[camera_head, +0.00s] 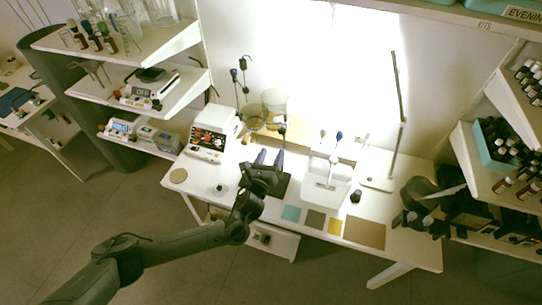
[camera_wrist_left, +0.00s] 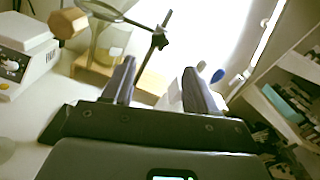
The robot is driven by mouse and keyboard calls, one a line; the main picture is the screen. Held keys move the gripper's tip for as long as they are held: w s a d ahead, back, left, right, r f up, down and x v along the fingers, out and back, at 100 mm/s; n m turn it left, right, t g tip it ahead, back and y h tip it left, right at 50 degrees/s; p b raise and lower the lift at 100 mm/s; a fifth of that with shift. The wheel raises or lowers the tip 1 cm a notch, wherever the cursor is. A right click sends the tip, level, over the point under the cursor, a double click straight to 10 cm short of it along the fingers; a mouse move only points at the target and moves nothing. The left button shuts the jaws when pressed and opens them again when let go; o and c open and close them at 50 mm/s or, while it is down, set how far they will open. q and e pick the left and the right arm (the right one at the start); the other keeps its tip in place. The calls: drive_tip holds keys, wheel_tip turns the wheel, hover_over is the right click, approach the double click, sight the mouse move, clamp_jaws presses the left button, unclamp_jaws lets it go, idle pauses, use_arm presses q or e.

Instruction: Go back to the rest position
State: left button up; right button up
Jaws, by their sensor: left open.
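My left arm reaches in from the lower left in the head view. My left gripper (camera_head: 267,157) is above the middle of the white workbench (camera_head: 205,182), with its two dark fingers apart and nothing visible between them. In the left wrist view the fingers (camera_wrist_left: 160,82) also stand apart, with a gap between them. I cannot make out my right gripper in the head view.
A white instrument (camera_head: 209,132) and glass vessels (camera_head: 273,105) stand behind the gripper. A white device (camera_head: 327,182) is to its right, with a thin lamp (camera_head: 398,90) beyond. Coloured mats (camera_head: 291,213) lie at the front edge. Bottle shelves (camera_head: 490,180) flank the right side.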

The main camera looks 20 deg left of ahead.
idle(0.3)
use_arm(q)
drive_tip(key=s+d+f+n+g, duration=0.2)
drive_tip(key=s+d+f+g, duration=0.15)
drive_tip(key=s+f, duration=1)
drive_tip(key=s+d+f+n+g+h, duration=0.1)
drive_tip(key=s+d+f+n+g, duration=0.1)
drive_tip(key=s+n, duration=0.35)
drive_tip(key=s+d+f+n+g, duration=0.2)
drive_tip(key=s+n+g, duration=0.1)
drive_tip(key=s, duration=0.5)
drive_tip(key=s+a+r+n+g, duration=0.65)
drive_tip(key=s+r+n, duration=0.6)
drive_tip(key=n, duration=0.65)
wheel_tip(320, 180, up, 13)
drive_tip(key=p, duration=1.4)
drive_tip(key=shift+a+r+t, duration=0.15)
drive_tip(key=shift+a+t, duration=0.15)
